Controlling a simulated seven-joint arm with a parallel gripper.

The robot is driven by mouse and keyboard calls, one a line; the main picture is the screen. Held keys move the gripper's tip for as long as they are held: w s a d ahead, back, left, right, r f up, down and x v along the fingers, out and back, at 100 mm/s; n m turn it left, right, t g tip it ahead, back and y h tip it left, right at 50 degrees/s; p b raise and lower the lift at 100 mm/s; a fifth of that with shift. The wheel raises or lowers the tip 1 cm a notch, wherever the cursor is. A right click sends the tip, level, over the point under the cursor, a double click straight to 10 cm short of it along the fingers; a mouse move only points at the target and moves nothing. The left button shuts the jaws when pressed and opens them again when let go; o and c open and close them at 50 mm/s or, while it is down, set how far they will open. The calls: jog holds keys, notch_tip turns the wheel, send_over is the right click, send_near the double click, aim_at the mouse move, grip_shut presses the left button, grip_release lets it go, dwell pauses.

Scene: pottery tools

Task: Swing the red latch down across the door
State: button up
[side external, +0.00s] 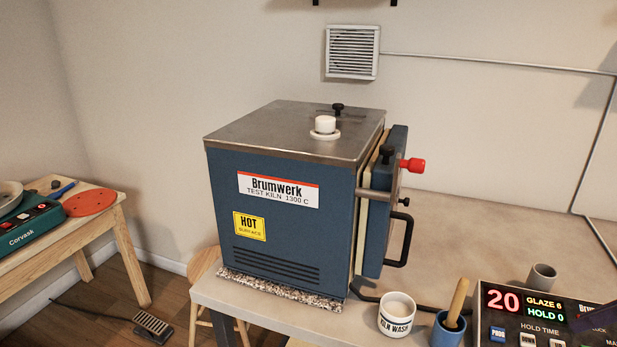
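The blue kiln (270,215) stands on the near end of the worktop, with its door (378,235) on its right side, seen nearly edge-on. A cream layer shows between the door and the kiln body; I cannot tell whether the door is fully closed. The red latch knob (413,165) sticks out to the right near the door's upper part. The rest of the latch is mostly hidden, so its angle is unclear. A black door handle (402,240) is below it.
A kiln wash pot (397,315), a blue cup (448,330) with a wooden handle in it and a control box (535,310) stand in front. A grey cup (541,277) is behind the box. The worktop (480,225) right of the door is clear.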

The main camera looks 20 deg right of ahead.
jog(key=o, duration=0.4)
jog(key=shift+o, duration=1)
jog(key=a+m, duration=0.1)
jog(key=s+a+m+y, duration=0.1)
jog(key=a+m+g, duration=0.1)
jog(key=shift+s+a+f+y, duration=0.2)
jog(key=shift+s+y, duration=0.05)
jog(key=shift+y, duration=0.15)
jog(key=w+a+r+m+g+y, duration=0.1)
jog(key=w+a+r+m+y, duration=0.1)
jog(key=a+r+m+y, duration=0.25)
jog(key=w+a+r+m+y, duration=0.2)
jog(key=a+m+y, duration=0.2)
jog(key=a+m, duration=0.25)
jog(key=m+t+y, duration=0.4)
jog(key=m+t, duration=0.4)
jog(key=m, duration=0.4)
send_near(422, 166)
jog(key=s+a+r, duration=0.1)
jog(key=s+a, duration=0.2)
jog(key=s, duration=0.2)
jog(key=w+d+f+m+t+h, duration=0.1)
jog(key=w+d+m+t+h, duration=0.1)
jog(key=d, duration=0.3)
jog(key=x, duration=1.3)
jog(key=shift+w+a+f, duration=0.15)
jog(key=shift+w+f, duration=0.05)
jog(key=shift+f, duration=0.05)
